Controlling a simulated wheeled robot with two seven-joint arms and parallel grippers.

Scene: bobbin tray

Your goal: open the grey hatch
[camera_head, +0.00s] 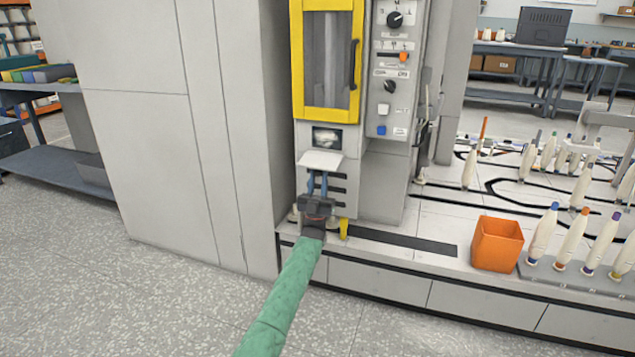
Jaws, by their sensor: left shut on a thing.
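The grey hatch (320,160) is a small pale flap on the machine's front, below the yellow-framed door. It is tilted outward and down, and the opening (327,138) above it shows a dark interior with something pale inside. My left gripper (318,176) comes up from below on its green-sleeved arm. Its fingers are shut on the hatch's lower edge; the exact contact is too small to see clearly. My right gripper is not in view.
The yellow-framed door (327,112) is shut above the hatch. A control panel (390,80) with knobs is to its right. An orange bin (497,244) and several bobbins stand on the ledge at right. A yellow piece (344,228) is right beside my gripper. The floor in front is clear.

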